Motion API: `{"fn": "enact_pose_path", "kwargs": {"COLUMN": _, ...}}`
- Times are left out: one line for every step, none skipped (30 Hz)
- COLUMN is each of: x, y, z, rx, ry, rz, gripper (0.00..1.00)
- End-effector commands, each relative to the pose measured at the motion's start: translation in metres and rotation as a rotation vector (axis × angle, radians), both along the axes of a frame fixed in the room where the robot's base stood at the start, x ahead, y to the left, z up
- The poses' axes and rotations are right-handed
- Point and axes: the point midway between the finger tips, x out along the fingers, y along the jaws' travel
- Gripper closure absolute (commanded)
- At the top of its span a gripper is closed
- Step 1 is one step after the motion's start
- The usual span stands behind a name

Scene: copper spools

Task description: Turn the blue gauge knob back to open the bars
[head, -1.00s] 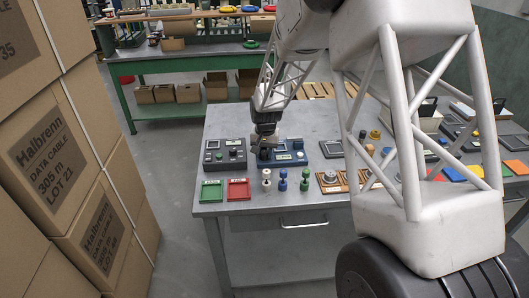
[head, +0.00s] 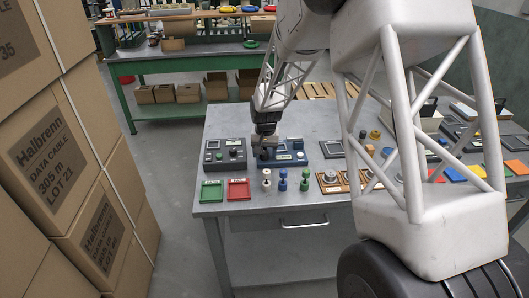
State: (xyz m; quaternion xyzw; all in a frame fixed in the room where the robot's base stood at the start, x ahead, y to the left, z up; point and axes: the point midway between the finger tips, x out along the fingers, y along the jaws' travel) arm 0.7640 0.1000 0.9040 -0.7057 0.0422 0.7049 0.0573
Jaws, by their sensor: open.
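The blue gauge (head: 290,158) is a small blue box with a light display, on the left part of the grey table. My gripper (head: 264,153) points down at its left end, with the jaws open. The gripper covers that end of the gauge, so I cannot tell whether it touches a knob there. A small blue knob (head: 299,145) shows on the right side of the gauge. The bars are too small to make out.
A dark grey gauge (head: 224,156) stands close on the left. In front are a green tray (head: 212,190), a red tray (head: 238,189) and white, blue and green spools (head: 283,180). Framed pieces (head: 332,149) lie to the right. Stacked cartons (head: 75,150) stand left of the table.

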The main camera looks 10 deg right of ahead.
Motion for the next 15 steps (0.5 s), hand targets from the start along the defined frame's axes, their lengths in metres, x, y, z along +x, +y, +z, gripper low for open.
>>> {"fn": "enact_pose_path", "kwargs": {"x": 0.000, "y": 0.000, "z": 0.001, "rx": 0.000, "ry": -0.001, "rz": 0.000, "gripper": 0.39}}
{"fn": "enact_pose_path", "kwargs": {"x": 0.000, "y": 0.000, "z": 0.003, "rx": 0.000, "ry": -0.001, "rz": 0.000, "gripper": 0.39}}
{"fn": "enact_pose_path", "kwargs": {"x": 0.000, "y": 0.000, "z": 0.004, "rx": 0.000, "ry": -0.001, "rz": 0.000, "gripper": 0.39}}
{"fn": "enact_pose_path", "kwargs": {"x": 0.000, "y": 0.000, "z": 0.006, "rx": 0.000, "ry": -0.001, "rz": 0.000, "gripper": 0.39}}
{"fn": "enact_pose_path", "kwargs": {"x": 0.000, "y": 0.000, "z": 0.008, "rx": 0.000, "ry": -0.001, "rz": 0.000, "gripper": 0.39}}
{"fn": "enact_pose_path", "kwargs": {"x": 0.000, "y": 0.000, "z": 0.011, "rx": 0.000, "ry": -0.001, "rz": 0.000, "gripper": 0.39}}
{"fn": "enact_pose_path", "kwargs": {"x": 0.000, "y": 0.000, "z": 0.014, "rx": 0.000, "ry": -0.002, "rz": 0.000, "gripper": 0.39}}
{"fn": "enact_pose_path", "kwargs": {"x": 0.000, "y": 0.000, "z": 0.017, "rx": 0.000, "ry": -0.002, "rz": 0.000, "gripper": 0.39}}
{"fn": "enact_pose_path", "kwargs": {"x": 0.000, "y": -0.001, "z": 0.022, "rx": 0.001, "ry": -0.002, "rz": 0.000, "gripper": 0.39}}
{"fn": "enact_pose_path", "kwargs": {"x": 0.000, "y": -0.001, "z": 0.026, "rx": 0.000, "ry": -0.002, "rz": 0.000, "gripper": 0.39}}
{"fn": "enact_pose_path", "kwargs": {"x": 0.000, "y": -0.001, "z": 0.029, "rx": 0.000, "ry": -0.002, "rz": 0.000, "gripper": 0.39}}
{"fn": "enact_pose_path", "kwargs": {"x": 0.000, "y": -0.001, "z": 0.035, "rx": 0.001, "ry": -0.002, "rz": 0.000, "gripper": 0.39}}
{"fn": "enact_pose_path", "kwargs": {"x": 0.000, "y": -0.001, "z": 0.039, "rx": 0.001, "ry": -0.002, "rz": 0.000, "gripper": 0.39}}
{"fn": "enact_pose_path", "kwargs": {"x": 0.000, "y": -0.001, "z": 0.043, "rx": 0.001, "ry": -0.002, "rz": 0.000, "gripper": 0.39}}
{"fn": "enact_pose_path", "kwargs": {"x": 0.000, "y": -0.001, "z": 0.048, "rx": 0.000, "ry": -0.002, "rz": 0.000, "gripper": 0.39}}
